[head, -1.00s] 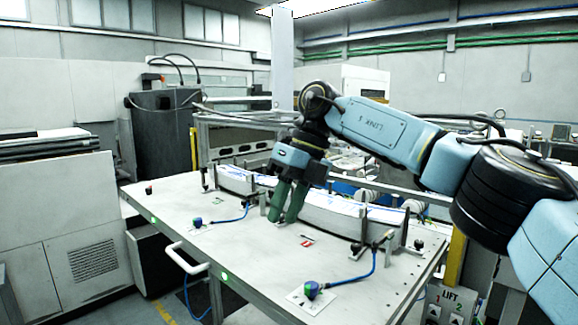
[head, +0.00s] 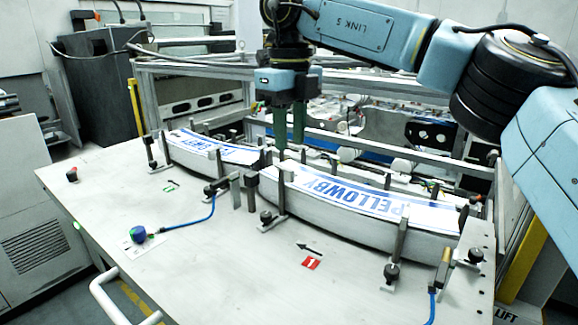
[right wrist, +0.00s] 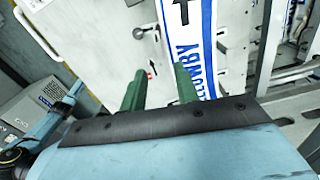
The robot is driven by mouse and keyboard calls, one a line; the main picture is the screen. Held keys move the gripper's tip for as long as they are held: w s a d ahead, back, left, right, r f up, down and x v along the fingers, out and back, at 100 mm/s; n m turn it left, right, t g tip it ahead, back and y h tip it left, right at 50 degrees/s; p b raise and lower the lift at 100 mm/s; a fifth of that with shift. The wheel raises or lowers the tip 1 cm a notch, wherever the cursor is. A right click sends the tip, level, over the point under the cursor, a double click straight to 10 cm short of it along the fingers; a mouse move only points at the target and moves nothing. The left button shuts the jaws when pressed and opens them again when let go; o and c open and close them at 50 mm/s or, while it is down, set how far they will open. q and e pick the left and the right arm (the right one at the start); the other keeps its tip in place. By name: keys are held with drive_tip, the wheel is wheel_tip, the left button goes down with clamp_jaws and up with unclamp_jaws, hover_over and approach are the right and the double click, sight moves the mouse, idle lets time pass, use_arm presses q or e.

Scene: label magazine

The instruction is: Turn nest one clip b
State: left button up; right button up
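My right gripper (head: 290,130) points down, its two green fingers apart and empty, above or behind the stack; height is unclear. The fingers (right wrist: 158,90) also show apart in the right wrist view. A curved stack of white labels (head: 350,210) printed PELLOWBY in blue lies behind a red plate marked 1 (head: 311,263). It also shows in the right wrist view (right wrist: 187,30). A dark post clip (head: 282,190) stands at its left front and another clip (head: 400,238) at its right front. I cannot tell which is clip b. My left gripper is not in view.
Another label stack (head: 215,148) lies at the left. A blue knob (head: 138,233) with a blue hose sits on the white table (head: 210,270). A metal frame (head: 400,148) runs behind the stacks. The front table area is mostly clear.

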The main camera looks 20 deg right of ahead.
sight(289, 170)
wheel_tip(289, 170, down, 6)
drive_tip(key=shift+r, duration=0.2)
drive_tip(key=shift+w+f, duration=0.15)
drive_tip(key=shift+f, duration=0.25)
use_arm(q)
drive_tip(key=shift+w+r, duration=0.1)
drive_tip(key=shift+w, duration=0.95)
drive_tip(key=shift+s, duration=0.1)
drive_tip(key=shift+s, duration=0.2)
use_arm(e)
clamp_jaws()
